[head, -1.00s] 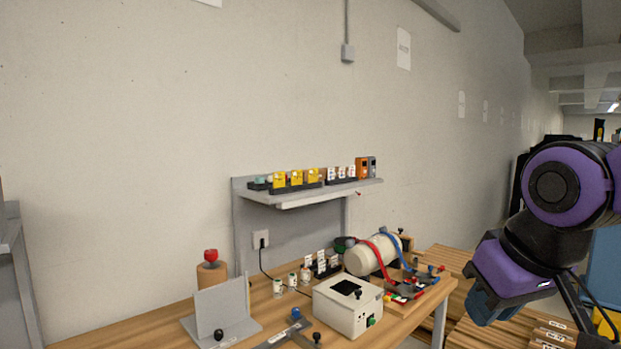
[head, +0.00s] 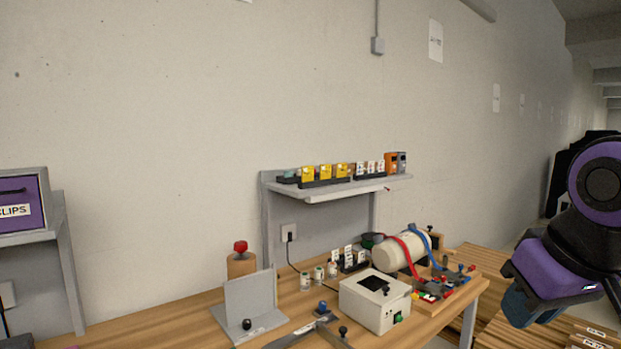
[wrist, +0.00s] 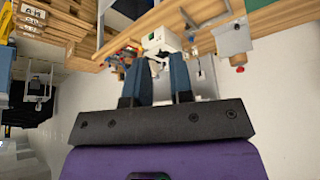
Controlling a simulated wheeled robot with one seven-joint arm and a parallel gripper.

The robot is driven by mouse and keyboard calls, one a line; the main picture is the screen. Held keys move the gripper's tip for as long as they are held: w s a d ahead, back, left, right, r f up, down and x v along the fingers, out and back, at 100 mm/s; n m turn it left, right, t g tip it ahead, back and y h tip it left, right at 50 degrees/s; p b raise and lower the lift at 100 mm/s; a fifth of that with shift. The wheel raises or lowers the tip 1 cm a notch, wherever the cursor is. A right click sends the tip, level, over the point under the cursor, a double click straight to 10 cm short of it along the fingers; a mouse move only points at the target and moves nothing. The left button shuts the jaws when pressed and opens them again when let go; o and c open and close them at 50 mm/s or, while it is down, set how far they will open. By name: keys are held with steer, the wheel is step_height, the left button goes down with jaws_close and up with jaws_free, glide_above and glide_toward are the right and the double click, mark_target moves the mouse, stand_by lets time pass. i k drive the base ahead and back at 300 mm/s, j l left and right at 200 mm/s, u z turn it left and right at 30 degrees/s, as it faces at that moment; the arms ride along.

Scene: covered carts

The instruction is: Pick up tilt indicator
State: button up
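No label that I can read names a tilt indicator, so I cannot tell which item it is. Small yellow square pieces (head: 325,172) and small white pieces (head: 371,167) stand in dark holders on the grey wall shelf (head: 335,195). More small white tagged pieces (head: 348,254) stand on the wooden bench (head: 205,312). My gripper (head: 527,308) is at the right of the head view, away from the bench items. In the wrist view my gripper (wrist: 157,66) has its two blue fingers apart, with nothing seen held between them.
A purple clips box (head: 20,206) stands at left. Wooden pallets (head: 510,285) lie at right.

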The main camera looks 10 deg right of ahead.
mark_target(308, 172)
steer(key=i+l+u, duration=0.3)
steer(key=i+l, duration=0.15)
steer(key=i+l+u, duration=0.15)
steer(key=l, duration=0.3)
steer(key=i+l+u, duration=0.1)
steer(key=i+l, duration=0.2)
steer(key=i+l+u, duration=0.15)
steer(key=l, duration=0.25)
steer(key=i+l+u, duration=0.15)
steer(key=l, duration=0.2)
steer(key=i+l+u, duration=0.15)
steer(key=l, duration=0.25)
